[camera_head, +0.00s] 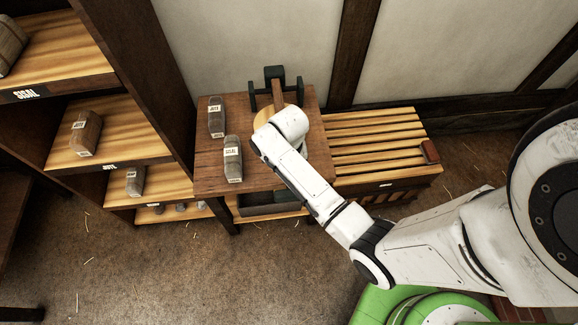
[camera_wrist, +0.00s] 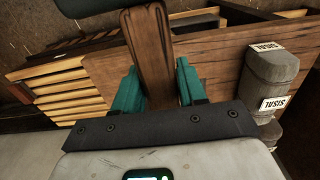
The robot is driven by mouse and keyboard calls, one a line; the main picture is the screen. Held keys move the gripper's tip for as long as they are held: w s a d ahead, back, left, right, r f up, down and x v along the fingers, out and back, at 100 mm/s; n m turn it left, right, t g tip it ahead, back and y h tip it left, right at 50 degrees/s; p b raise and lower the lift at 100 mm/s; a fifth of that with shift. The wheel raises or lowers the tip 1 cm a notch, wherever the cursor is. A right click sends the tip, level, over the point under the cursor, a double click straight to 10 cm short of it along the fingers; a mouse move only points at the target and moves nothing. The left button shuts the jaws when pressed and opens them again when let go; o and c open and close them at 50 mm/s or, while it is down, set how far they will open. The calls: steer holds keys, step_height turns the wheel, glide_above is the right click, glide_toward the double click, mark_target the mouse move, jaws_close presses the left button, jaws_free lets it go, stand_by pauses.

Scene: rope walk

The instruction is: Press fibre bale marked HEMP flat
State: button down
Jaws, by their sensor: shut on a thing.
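The press stands at the back of the wooden table, with a dark frame (camera_head: 274,74), a brown wooden lever (camera_head: 278,94) and a round pale wooden part (camera_head: 266,118) partly behind my arm. In the wrist view, my gripper (camera_wrist: 158,82) has its teal fingers on both sides of the brown wooden lever (camera_wrist: 149,45) and is shut on it. In the head view my arm hides the fingertips. No HEMP label is readable on any bale. Whether a bale lies in the press is hidden.
A grey SISAL bale (camera_head: 232,158) and another labelled bale (camera_head: 216,118) stand on the table's left side (camera_head: 205,182). Shelves with bales (camera_head: 86,133) are at the left. A slatted bench (camera_head: 375,150) with a small red-brown block (camera_head: 430,152) adjoins at the right.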

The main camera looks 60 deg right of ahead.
steer(key=shift+s+a+f, duration=0.15)
steer(key=shift+f, duration=0.75)
steer(key=c, duration=0.7)
jaws_free()
steer(key=shift+r, duration=0.1)
step_height(320, 180, up, 11)
steer(key=shift+s+a+f, duration=0.1)
steer(key=shift+a+f, duration=0.05)
steer(key=shift+f, duration=0.05)
steer(key=shift+c, duration=0.3)
